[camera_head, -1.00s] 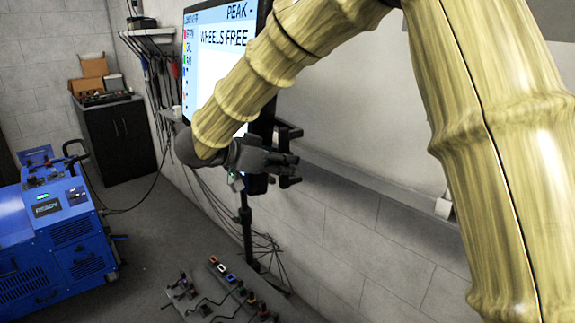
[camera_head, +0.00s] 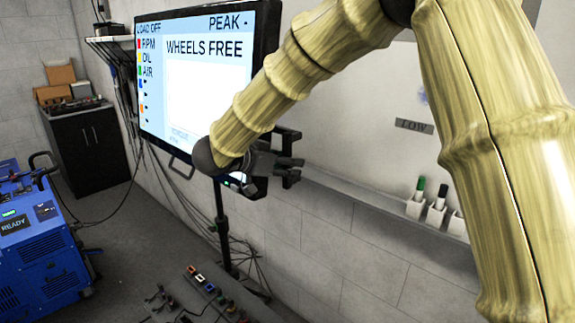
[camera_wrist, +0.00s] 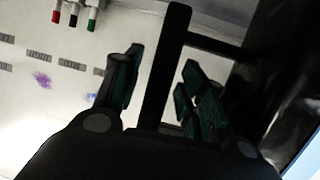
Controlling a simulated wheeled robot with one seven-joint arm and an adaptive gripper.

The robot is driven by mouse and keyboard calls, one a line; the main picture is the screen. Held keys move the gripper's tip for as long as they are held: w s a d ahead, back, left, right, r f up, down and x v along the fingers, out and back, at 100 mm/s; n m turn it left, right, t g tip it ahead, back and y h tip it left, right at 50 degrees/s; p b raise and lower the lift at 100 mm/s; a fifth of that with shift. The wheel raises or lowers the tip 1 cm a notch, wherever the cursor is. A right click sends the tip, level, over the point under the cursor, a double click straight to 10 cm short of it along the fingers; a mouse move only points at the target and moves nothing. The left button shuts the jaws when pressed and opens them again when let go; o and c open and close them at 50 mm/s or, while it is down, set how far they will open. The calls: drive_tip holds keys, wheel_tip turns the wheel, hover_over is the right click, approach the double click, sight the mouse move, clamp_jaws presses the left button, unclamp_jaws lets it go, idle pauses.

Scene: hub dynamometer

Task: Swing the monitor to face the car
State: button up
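The monitor (camera_head: 205,80) is a flat black-framed screen on a dark stand pole (camera_head: 222,225). Its lit face reads "WHEELS FREE" and is seen at an angle in the head view, with its lower right behind my arm. My gripper (camera_head: 289,167) is beside the monitor's lower right edge. In the wrist view, a dark straight bar (camera_wrist: 164,70) runs between the two fingers of my gripper (camera_wrist: 165,85), with slim gaps on both sides. A crosspiece joins the bar toward the dark monitor side at right. The fingers look open around the bar. The car is not in view.
A wall with a ledge and marker cups (camera_head: 436,212) runs close behind my gripper. A blue machine (camera_head: 45,240) and a black cabinet (camera_head: 90,145) stand at left. Cables and a connector board (camera_head: 205,290) lie on the floor near the pole.

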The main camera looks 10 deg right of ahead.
drive_tip(key=v, duration=1.2)
idle(0.3)
